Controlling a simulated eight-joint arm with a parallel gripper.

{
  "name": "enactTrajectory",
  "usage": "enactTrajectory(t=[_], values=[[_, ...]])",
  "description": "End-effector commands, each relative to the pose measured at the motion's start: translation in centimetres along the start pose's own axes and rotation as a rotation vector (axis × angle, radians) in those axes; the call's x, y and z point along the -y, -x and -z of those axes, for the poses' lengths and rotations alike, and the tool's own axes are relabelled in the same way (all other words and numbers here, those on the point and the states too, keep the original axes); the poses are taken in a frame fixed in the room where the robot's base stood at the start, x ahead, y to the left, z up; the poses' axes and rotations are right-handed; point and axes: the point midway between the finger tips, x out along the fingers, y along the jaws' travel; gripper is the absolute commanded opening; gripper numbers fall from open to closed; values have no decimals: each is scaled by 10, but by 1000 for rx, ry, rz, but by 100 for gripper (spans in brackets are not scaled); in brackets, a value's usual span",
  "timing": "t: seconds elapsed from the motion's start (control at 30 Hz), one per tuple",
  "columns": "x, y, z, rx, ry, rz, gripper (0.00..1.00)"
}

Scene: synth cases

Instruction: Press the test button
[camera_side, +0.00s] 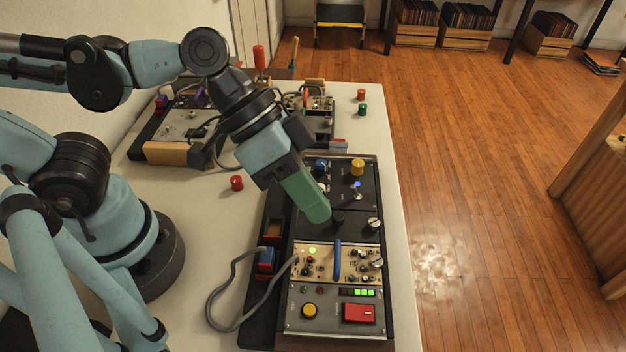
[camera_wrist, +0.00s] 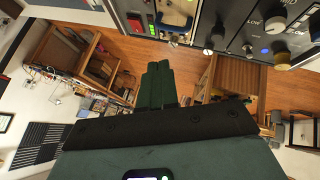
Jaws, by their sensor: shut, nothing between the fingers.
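The control panel (camera_side: 340,255) is a long dark unit of several modules lying on the table. Its near module has a round yellow button (camera_side: 310,310) and a red rectangular switch (camera_side: 360,313). I cannot read which control is labelled test. In the wrist view, my gripper (camera_wrist: 157,72) is below the panel's edge, and a red part (camera_wrist: 135,20) shows at the top.
A blue upright handle (camera_side: 337,260) and a silver knob (camera_side: 374,224) stand near my fingertips. A grey cable (camera_side: 232,285) loops left of the panel. A red cap (camera_side: 237,183) lies on the white table (camera_side: 395,130). More electronics (camera_side: 185,125) stand at the back.

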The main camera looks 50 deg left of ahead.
Motion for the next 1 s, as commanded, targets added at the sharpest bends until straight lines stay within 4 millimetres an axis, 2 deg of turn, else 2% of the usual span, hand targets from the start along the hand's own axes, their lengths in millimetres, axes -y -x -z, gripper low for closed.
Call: enactTrajectory(t=[0.03,0.1,0.2,0.3,0.43,0.77,1.0], values=[[-18,-4,-3,20,-37,-61,0],[-39,-7,-6,38,-76,-134,0],[-61,-8,-11,59,-118,-212,0],[-74,-9,-14,71,-142,-259,0],[-80,-9,-15,75,-152,-280,0],[-79,-9,-15,74,-151,-278,0],[-73,-21,-22,74,-151,-277,0]])
